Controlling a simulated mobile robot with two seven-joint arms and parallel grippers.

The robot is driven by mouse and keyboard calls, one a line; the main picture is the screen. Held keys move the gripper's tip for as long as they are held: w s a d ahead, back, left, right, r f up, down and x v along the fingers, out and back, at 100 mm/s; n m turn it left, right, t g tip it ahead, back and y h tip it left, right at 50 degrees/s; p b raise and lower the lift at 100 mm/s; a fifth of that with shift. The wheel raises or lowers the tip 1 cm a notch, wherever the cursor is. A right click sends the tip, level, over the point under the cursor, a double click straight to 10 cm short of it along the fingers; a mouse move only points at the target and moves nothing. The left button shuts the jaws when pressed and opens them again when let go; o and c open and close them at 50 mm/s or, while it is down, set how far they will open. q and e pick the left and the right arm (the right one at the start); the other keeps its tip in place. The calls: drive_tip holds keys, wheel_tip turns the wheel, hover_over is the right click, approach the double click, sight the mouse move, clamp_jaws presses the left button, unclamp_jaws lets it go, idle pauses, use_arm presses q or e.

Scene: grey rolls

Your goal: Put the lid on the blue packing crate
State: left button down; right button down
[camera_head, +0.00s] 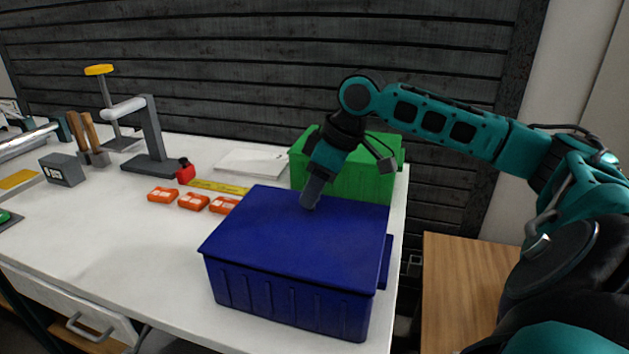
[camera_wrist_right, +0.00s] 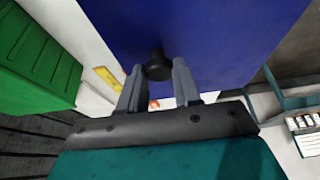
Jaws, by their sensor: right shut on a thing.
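The blue packing crate (camera_head: 290,301) stands at the front right of the white table, with ribbed sides. Its flat blue lid (camera_head: 290,240) lies over the top in the head view, its rim lined up closely with the crate's walls. I cannot tell whether it is fully seated. My right gripper (camera_head: 309,203) reaches down to the lid's far part. In the right wrist view its two fingers (camera_wrist_right: 158,85) are on either side of the black knob (camera_wrist_right: 158,65) on the lid, shut on it. My left gripper is not in view.
A green crate (camera_head: 345,172) stands close behind the blue one. Several orange packs (camera_head: 193,202), a yellow ruler (camera_head: 218,187), a red bottle (camera_head: 185,171) and a grey stand (camera_head: 153,140) are to the left. The table's front left surface (camera_head: 120,235) is clear.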

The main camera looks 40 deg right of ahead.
drive_tip(key=shift+f, duration=0.25)
drive_tip(key=c, duration=0.7)
unclamp_jaws()
drive_tip(key=v, duration=1.3)
drive_tip(key=shift+s, duration=0.1)
drive_tip(key=shift+f, duration=0.1)
